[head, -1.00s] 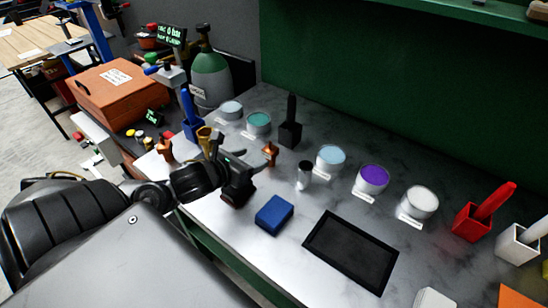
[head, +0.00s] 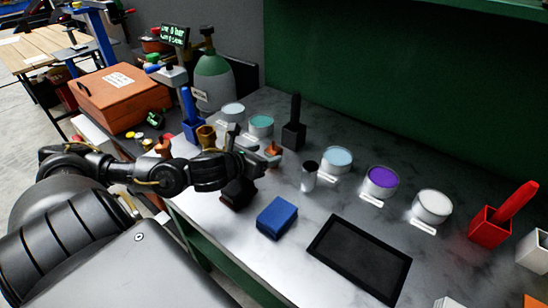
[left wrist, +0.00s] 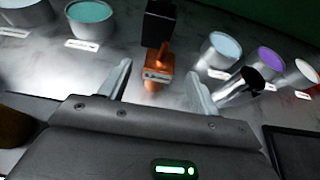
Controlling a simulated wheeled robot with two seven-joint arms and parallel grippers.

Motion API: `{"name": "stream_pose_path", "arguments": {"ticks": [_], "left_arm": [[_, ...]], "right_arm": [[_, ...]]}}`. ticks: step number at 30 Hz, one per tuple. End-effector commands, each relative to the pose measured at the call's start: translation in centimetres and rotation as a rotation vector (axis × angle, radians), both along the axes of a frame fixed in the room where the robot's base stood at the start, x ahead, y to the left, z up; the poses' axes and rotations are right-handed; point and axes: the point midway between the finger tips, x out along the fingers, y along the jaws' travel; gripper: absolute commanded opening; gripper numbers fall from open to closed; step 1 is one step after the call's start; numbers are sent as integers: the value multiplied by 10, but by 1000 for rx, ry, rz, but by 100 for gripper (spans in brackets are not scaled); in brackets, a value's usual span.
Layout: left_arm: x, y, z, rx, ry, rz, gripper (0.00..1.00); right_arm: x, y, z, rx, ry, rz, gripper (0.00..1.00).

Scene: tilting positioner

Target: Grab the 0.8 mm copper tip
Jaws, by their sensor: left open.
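A copper tip (head: 272,151) with a small pale label stands on the grey bench, in front of a black holder. In the left wrist view the copper tip (left wrist: 157,64) lies ahead, between the lines of the two fingers; its label is too small to read surely. My left gripper (head: 254,148) is open and empty, close to the tip on its left side. Its fingers (left wrist: 159,82) show no contact with the tip. Another copper piece (head: 163,147) stands farther left, partly behind my arm. My right gripper is not in view.
A black holder (head: 293,135) stands just behind the tip. A silver cylinder with a dark top (head: 309,178) stands to its right. Several labelled tubs line the back, including a purple one (head: 381,182). A blue block (head: 277,217) and a dark tray (head: 360,255) lie in front.

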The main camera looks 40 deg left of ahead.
Motion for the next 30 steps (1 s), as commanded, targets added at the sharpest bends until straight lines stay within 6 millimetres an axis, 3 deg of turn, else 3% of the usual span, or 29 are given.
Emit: {"name": "stream_pose_path", "arguments": {"ticks": [12, 21, 30], "left_arm": [[43, 2, -17, -2, 0, 1, 63], [47, 2, -22, 1, 1, 0, 63], [47, 2, -22, 0, 1, 0, 25]], "right_arm": [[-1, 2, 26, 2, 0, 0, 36], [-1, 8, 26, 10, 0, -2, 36], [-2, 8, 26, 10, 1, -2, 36]]}}
